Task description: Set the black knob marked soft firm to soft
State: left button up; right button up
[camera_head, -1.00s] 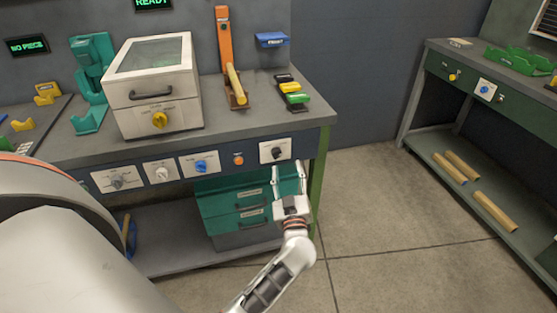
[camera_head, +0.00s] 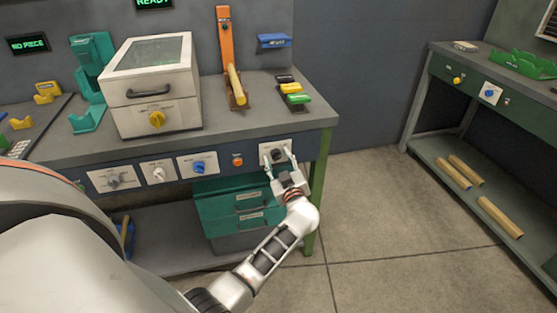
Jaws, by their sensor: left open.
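The black knob (camera_head: 277,153) sits on a white plate at the right end of the bench's front panel. Its marking is too small to read. My left gripper (camera_head: 278,158) is open, with its two fingers pointing up at the plate, one on each side of the knob. I cannot tell whether the fingers touch the knob. My right gripper is not in view.
Other controls line the panel: a grey knob (camera_head: 115,181), a white knob (camera_head: 158,174), a blue knob (camera_head: 199,167) and an orange button (camera_head: 238,161). Open floor (camera_head: 375,220) lies to the right, before another bench.

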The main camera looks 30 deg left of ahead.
pick_arm(q)
jog(key=c, duration=1.1)
